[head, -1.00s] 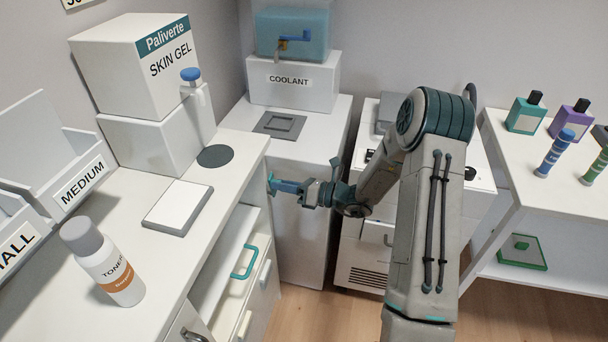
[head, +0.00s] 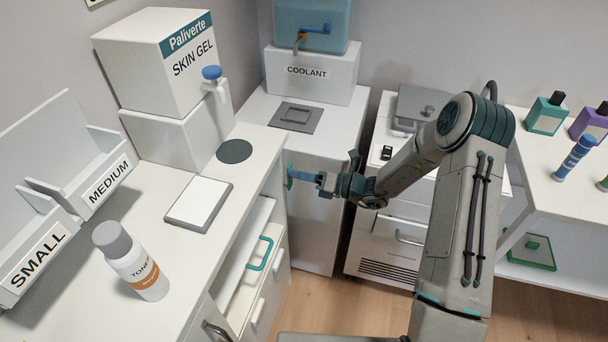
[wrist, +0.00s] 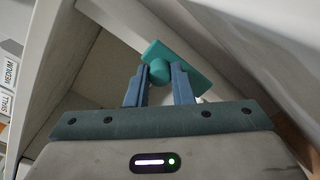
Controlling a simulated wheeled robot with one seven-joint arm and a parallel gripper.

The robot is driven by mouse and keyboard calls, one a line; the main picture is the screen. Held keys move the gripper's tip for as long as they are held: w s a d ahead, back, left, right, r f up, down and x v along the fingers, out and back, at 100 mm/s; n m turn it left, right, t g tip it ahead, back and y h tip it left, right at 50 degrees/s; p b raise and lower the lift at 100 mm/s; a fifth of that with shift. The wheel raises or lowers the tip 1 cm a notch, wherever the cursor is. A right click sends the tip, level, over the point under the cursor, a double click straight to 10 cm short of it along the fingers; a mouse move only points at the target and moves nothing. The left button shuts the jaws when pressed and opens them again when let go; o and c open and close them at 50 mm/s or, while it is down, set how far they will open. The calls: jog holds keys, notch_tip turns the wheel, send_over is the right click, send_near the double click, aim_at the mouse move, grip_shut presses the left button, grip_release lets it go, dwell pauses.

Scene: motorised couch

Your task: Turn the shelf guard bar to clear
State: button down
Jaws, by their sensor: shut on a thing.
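A teal bar with a round knob, which looks like the shelf guard bar (wrist: 184,62), shows in the wrist view at the side of the white counter unit. It lies tilted there, its knob between my gripper's (wrist: 159,74) two blue fingers, which are shut on it. In the head view my gripper (head: 305,176) reaches left to the counter's right end, just below its top. Only a small teal piece of the bar (head: 289,174) shows there, at the fingertips. What lies behind the bar is mostly hidden.
A toner bottle (head: 132,262) and a flat pad (head: 199,205) are on the counter (head: 185,262). A coolant dispenser (head: 312,75) stands behind. Wood floor is clear at lower right.

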jog(key=c, duration=1.3)
grip_release()
jog(key=shift+o, duration=0.2)
jog(key=shift+d, duration=0.1)
jog(key=v, duration=1.3)
jog(key=shift+d, duration=0.35)
